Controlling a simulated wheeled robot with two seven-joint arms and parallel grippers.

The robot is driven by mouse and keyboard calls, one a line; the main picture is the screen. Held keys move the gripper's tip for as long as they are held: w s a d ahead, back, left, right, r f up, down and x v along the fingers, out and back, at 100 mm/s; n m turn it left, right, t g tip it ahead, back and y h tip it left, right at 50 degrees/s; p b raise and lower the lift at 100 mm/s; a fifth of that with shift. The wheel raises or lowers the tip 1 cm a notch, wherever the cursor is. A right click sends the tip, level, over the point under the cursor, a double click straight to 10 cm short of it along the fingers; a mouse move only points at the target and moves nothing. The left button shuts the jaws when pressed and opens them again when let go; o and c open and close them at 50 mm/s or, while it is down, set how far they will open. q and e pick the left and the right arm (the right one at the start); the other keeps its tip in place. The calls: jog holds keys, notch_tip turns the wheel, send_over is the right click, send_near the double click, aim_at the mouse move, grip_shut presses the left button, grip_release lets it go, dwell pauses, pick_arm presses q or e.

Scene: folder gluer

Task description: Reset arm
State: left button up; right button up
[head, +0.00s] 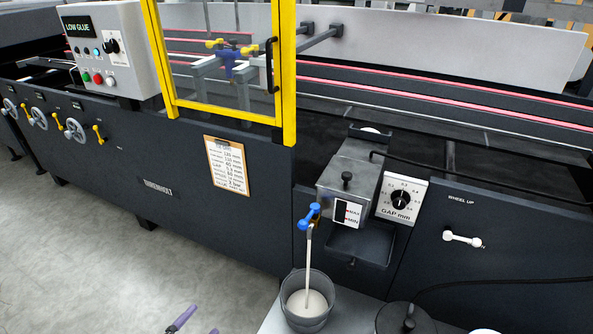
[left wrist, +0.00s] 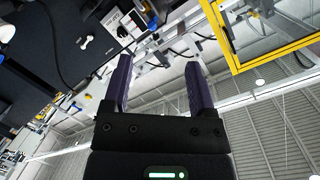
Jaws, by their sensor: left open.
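My left gripper (head: 197,325) shows at the bottom edge of the head view, only its purple fingertips in sight. It is over the floor in front of the machine. In the left wrist view the two purple fingers (left wrist: 160,80) are spread apart with nothing between them. My right gripper is not in the head view.
The dark machine front (head: 180,190) runs across the view. A glue unit (head: 350,170) with a blue-handled tap (head: 310,214) pours pale liquid into a grey bucket (head: 307,312). A yellow guard frame (head: 287,70) stands above. The grey floor (head: 90,260) at left is clear.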

pick_arm(q)
jog(key=s+a+f+n+g+y, duration=0.25)
jog(key=s+a+f+y, duration=0.2)
jog(key=a+f, duration=0.35)
jog(key=s+a+f+n+g+y, duration=0.25)
jog(key=s+a+f, duration=0.25)
jog(key=a, duration=0.4)
jog(key=s+a+f+n+g+y, duration=0.1)
jog(key=s+a+f+g+y, duration=0.15)
jog(key=s, duration=0.35)
jog(key=s+a+f+n+g+y, duration=0.1)
jog(key=s+a+f+g, duration=0.1)
jog(key=s+a, duration=0.35)
jog(key=s+a+f+n+g+y, duration=0.1)
jog(key=s+a+f+g, duration=0.15)
jog(key=s, duration=0.55)
jog(key=s+n+g, duration=0.1)
jog(key=s+g, duration=0.2)
jog(key=s, duration=0.2)
jog(key=s+d+f+n+h, duration=0.1)
jog(key=d+f+h, duration=0.1)
jog(key=d, duration=1)
jog(key=s+d+f+n+h, duration=0.1)
jog(key=d+f, duration=0.3)
jog(key=d, duration=0.8)
jog(key=shift+s+d+f+h, duration=0.15)
jog(key=shift+d+h, duration=0.25)
jog(key=shift+h, duration=0.15)
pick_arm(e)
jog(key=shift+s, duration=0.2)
